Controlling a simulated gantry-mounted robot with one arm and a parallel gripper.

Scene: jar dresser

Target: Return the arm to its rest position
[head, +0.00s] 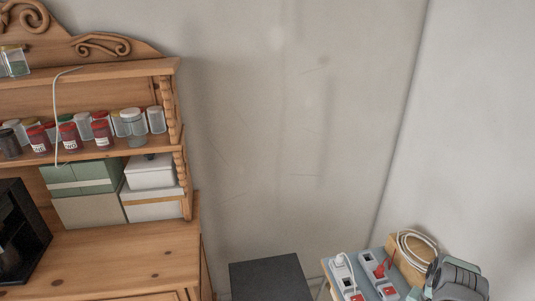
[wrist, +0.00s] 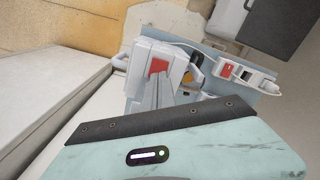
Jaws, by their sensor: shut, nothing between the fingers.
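My gripper (wrist: 158,80) shows in the wrist view as grey tapering fingers held together, with nothing between them. Beyond the fingertips is a white block with a red patch (wrist: 159,67). I cannot tell whether the fingers touch it. I cannot make out the gripper's fingers in the head view. No marker for the rest position shows.
A wooden dresser (head: 120,240) at left holds several jars (head: 132,122) and boxes (head: 150,173). White power strips (head: 344,272) and a cable coil (head: 417,247) lie at lower right, near a dark flat-topped block (head: 269,277). The wall between is clear.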

